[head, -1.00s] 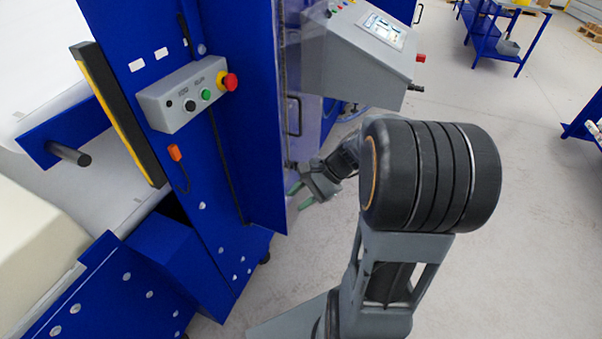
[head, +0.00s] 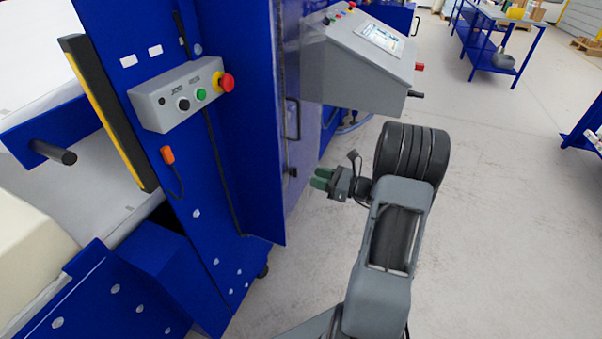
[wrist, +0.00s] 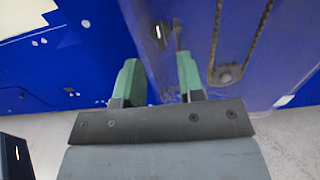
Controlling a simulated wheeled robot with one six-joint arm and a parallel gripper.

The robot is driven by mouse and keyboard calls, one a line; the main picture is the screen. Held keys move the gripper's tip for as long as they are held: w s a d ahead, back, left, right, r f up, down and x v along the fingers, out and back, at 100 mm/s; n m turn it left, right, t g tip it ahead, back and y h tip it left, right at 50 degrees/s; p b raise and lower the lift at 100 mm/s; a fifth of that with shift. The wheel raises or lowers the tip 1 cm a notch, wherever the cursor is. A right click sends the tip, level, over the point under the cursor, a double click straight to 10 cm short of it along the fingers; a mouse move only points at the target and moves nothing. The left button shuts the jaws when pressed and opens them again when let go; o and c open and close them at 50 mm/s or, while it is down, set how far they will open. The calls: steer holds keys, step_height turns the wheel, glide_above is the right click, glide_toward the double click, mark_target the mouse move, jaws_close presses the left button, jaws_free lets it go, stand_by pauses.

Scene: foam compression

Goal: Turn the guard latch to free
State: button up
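The guard is a tall, see-through door panel (head: 306,70) on the blue machine. A small dark latch (head: 292,172) sits on it below a black pull handle (head: 292,118). My gripper (head: 317,178), with green fingers, is just right of the latch and appears apart from it. In the wrist view my gripper (wrist: 157,67) is open, with a clear gap between its fingers. A dark part that looks like the latch (wrist: 158,34) stands ahead of the gap, in line with it. Its exact turn position is too small to tell.
A grey control box (head: 180,95) with a red stop button is on the machine's left post. A sloped grey console (head: 358,60) overhangs above my gripper. In the wrist view a chain (wrist: 245,40) runs behind the clear panel. Open floor lies to the right.

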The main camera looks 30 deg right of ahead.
mark_target(294, 172)
steer(key=x, duration=0.6)
jaws_close()
stand_by(0.4)
